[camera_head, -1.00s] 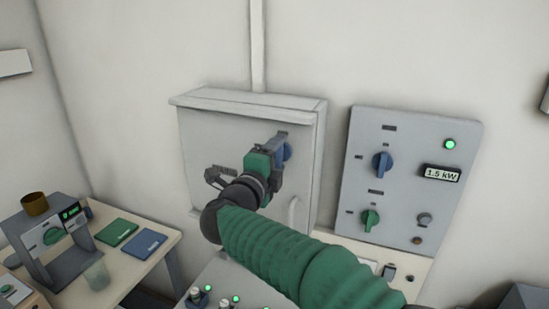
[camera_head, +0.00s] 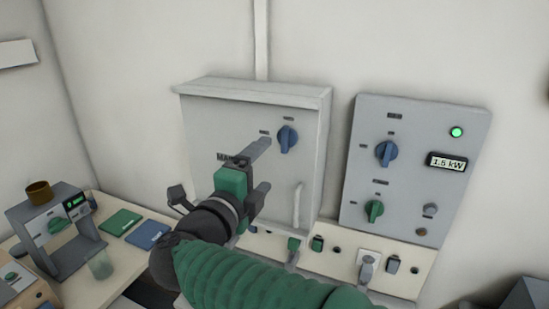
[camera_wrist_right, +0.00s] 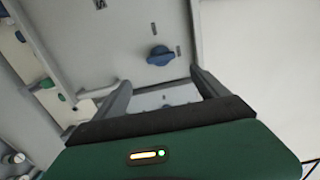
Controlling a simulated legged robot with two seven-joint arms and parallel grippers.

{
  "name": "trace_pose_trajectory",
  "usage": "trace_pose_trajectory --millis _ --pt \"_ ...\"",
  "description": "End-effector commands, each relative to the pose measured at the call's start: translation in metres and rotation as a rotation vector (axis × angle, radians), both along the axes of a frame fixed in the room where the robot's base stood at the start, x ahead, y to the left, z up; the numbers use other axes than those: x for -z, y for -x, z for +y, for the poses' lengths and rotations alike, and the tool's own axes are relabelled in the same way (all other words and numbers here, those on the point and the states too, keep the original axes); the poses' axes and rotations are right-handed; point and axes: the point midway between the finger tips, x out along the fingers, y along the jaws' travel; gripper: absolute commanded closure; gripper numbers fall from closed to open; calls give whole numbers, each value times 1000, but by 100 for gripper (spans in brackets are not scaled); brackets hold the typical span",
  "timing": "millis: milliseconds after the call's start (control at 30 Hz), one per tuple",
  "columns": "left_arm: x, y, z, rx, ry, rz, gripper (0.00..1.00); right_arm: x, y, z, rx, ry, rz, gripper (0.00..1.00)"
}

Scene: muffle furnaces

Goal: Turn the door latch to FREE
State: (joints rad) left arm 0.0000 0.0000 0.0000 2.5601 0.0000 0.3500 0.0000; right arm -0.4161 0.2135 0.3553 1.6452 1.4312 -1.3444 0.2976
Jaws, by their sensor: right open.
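The grey cabinet (camera_head: 215,115) on the wall has a blue knob (camera_head: 288,139) on its door, which I take as the latch. Small dark labels sit above and to the left of the knob; their words are too small to read. The knob also shows in the right wrist view (camera_wrist_right: 160,56), beyond the fingers. My right gripper (camera_head: 262,150) is in front of the door, to the lower left of the knob and apart from it. Its fingers are spread and empty in the wrist view (camera_wrist_right: 160,80). My left gripper is not in view.
A pale handle (camera_head: 298,205) is low on the cabinet door. A grey panel (camera_head: 440,125) with a blue and a green knob and a 1.5 kW display hangs to the right. A bench (camera_head: 120,262) with an instrument stands at the left.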

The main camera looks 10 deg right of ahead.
Motion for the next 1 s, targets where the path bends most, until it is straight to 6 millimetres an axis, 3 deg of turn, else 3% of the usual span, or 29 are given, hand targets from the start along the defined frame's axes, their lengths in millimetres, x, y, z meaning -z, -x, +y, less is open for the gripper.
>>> trace_pose_trajectory --millis 100,267,767,867,967,1000 --pt "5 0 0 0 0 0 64 2 24 15 -3 0 0 16" --pt "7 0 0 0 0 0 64 1 41 25 0 -1 1 16" --pt "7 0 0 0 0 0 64 1 44 26 1 0 1 16" --pt "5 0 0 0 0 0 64 0 35 25 -29 41 -1 16" --pt "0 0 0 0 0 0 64 3 5 25 -160 210 13 16" --pt "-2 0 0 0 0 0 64 12 -10 26 -246 321 44 16"
